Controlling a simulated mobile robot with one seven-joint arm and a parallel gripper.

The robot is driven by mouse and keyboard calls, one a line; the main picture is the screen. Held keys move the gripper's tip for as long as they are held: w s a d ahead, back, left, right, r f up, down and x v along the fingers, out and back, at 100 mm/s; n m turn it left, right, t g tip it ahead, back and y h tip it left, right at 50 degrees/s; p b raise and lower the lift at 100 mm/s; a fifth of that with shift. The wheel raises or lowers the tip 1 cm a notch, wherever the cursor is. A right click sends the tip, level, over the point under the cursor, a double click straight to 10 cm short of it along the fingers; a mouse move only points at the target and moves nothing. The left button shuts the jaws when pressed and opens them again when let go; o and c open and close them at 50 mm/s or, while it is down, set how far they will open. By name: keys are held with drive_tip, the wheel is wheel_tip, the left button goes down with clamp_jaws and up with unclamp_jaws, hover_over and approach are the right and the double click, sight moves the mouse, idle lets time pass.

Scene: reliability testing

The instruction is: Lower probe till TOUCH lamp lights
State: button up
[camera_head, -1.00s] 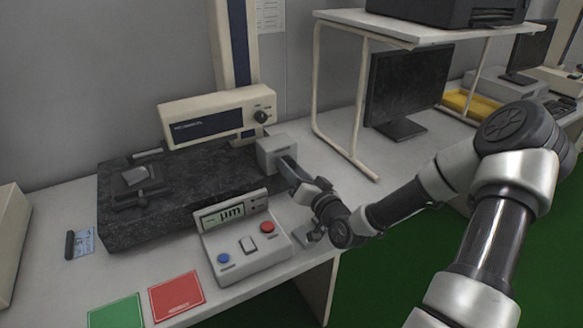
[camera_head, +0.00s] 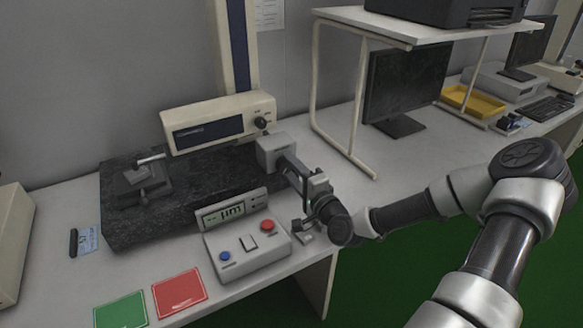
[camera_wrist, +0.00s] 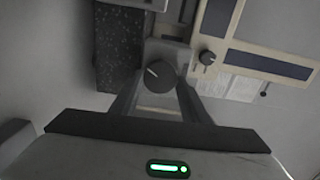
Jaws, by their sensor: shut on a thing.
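My gripper (camera_head: 284,160) reaches the right face of a grey box (camera_head: 276,148) at the right end of the granite plate. In the wrist view its fingers (camera_wrist: 160,82) are shut on a dark round knob (camera_wrist: 160,72) with a pale pointer line. The cream drive unit (camera_head: 186,142), with a dark panel and dial, sits low on the column (camera_head: 237,45). A thin pale probe (camera_head: 151,158) shows just above a small grey fixture (camera_head: 138,178) on the granite plate (camera_head: 130,232). Whether its tip touches is unclear. I cannot make out a lit TOUCH lamp.
A control box (camera_head: 248,262) with a "µm" display, a blue button and a red button stands in front of the granite. Green (camera_head: 120,311) and red (camera_head: 179,292) cards lie at the front edge. A raised shelf (camera_head: 420,30) and monitor (camera_head: 405,85) stand right.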

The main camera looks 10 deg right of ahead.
drive_tip(key=shift+m, duration=1.2)
drive_tip(key=shift+f, duration=0.1)
drive_tip(key=o, duration=1.1)
drive_tip(key=shift+c, duration=0.2)
drive_tip(key=shift+s, duration=0.1)
drive_tip(key=p+v, duration=0.1)
drive_tip(key=v, duration=1.6)
drive_tip(key=shift+s+p, duration=0.2)
drive_tip(key=shift+p, duration=0.2)
